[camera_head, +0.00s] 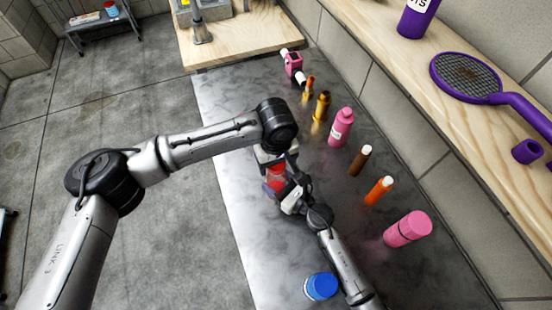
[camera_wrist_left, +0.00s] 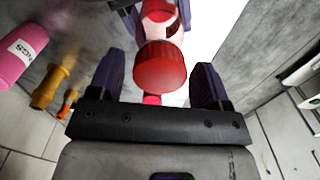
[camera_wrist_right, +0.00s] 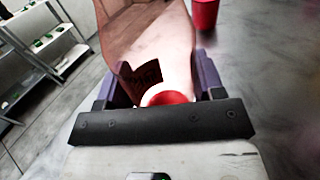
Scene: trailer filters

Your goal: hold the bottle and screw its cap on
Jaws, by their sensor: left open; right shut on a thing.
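The bottle is pale pink and see-through, with red parts and a dark label; it shows large in the right wrist view (camera_wrist_right: 160,45). My right gripper (camera_wrist_right: 155,85) is shut on it. A ridged red cap (camera_wrist_left: 160,68) is at the near end of the bottle (camera_wrist_left: 168,32) in the left wrist view; whether it is fully seated cannot be told. My left gripper (camera_wrist_left: 160,82) is open, its purple fingers on either side of the cap. In the head view the red bottle (camera_head: 277,178) is mostly hidden between the two grippers.
A row of bottles stands right of the arms on the dark counter, including a pink bottle (camera_head: 341,127), an orange one (camera_head: 378,191) and a pink jar (camera_head: 407,229). A blue-lidded container (camera_head: 321,286) stands near the front. A red cylinder (camera_wrist_right: 205,14) stands beyond my right gripper.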

